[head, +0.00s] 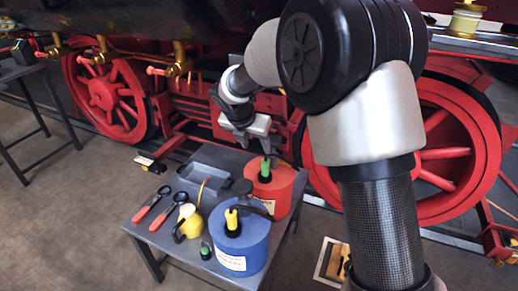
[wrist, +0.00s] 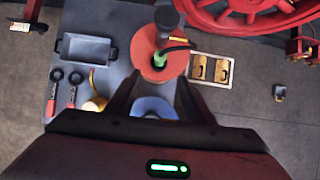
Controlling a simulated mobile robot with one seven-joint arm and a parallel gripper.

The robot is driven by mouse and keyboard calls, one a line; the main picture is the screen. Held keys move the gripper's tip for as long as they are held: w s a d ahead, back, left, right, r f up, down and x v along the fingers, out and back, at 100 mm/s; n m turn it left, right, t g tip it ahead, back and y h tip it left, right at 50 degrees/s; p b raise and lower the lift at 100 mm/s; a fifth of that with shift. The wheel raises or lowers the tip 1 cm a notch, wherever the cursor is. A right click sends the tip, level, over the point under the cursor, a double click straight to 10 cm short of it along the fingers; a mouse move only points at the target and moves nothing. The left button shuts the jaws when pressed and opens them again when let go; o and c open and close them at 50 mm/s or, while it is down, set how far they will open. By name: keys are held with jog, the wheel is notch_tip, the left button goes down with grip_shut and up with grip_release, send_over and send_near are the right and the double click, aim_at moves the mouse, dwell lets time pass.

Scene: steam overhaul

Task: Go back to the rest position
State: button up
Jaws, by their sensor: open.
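My gripper (head: 243,138) is raised over the back of a small grey table (head: 172,240), in front of the red locomotive. In the wrist view its two dark fingers (wrist: 156,98) are spread apart with nothing held between them. Below and beyond the fingers is a red canister (head: 284,190) with a green top piece, also in the wrist view (wrist: 148,62). A blue canister (head: 254,245) with a yellow top piece stands at the table's front right; in the wrist view (wrist: 154,104) the gripper body hides most of it.
The table also holds a grey tray (head: 212,163), two red-handled tools (head: 150,208), a yellow oil can (head: 190,220) and a small dark green-topped item (head: 205,250). Red locomotive wheels (head: 112,98) stand behind. Another table (head: 22,72) is at the left. Floor is open at front left.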

jog(key=s+d+r+m, duration=1.3)
jog(key=s+r+m, duration=0.1)
jog(key=s+m, duration=0.15)
jog(key=s+d+m+y, duration=0.2)
jog(key=s+d+m, duration=0.2)
jog(key=s+m, duration=1.3)
notch_tip(320, 180, up, 19)
jog(key=s+p, duration=0.1)
jog(key=p, duration=1.9)
jog(key=shift+r+n, duration=0.2)
jog(key=shift+n, duration=0.15)
jog(key=shift+d+f, duration=0.15)
